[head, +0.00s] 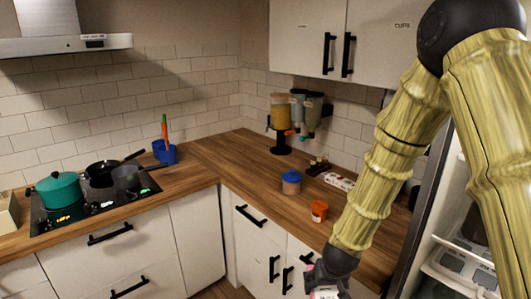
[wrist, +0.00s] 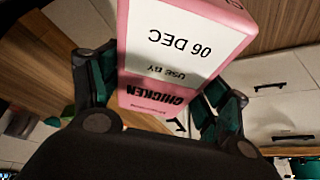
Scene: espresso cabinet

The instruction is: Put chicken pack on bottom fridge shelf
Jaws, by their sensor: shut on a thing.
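The chicken pack (wrist: 172,45) is a pink box with a white label reading "CHICKEN", "USE BY" and "06 DEC", upside down in the wrist view. My gripper (wrist: 160,88) is shut on it, with one finger on each side. In the head view the gripper (head: 327,280) is low at the bottom edge, in front of the lower cabinets, with a bit of the pink pack (head: 325,295) showing. The open fridge (head: 458,262) is at the right edge, partly behind my arm. Its shelf holds some packs; its bottom shelf cannot be made out.
The wooden counter (head: 225,158) runs behind my gripper. On it stand an orange tub (head: 319,211), a blue-lidded jar (head: 291,182) and a dispenser (head: 281,120). A teal pot (head: 57,191) sits on the hob at left. The upper cabinets (head: 383,35) hang above.

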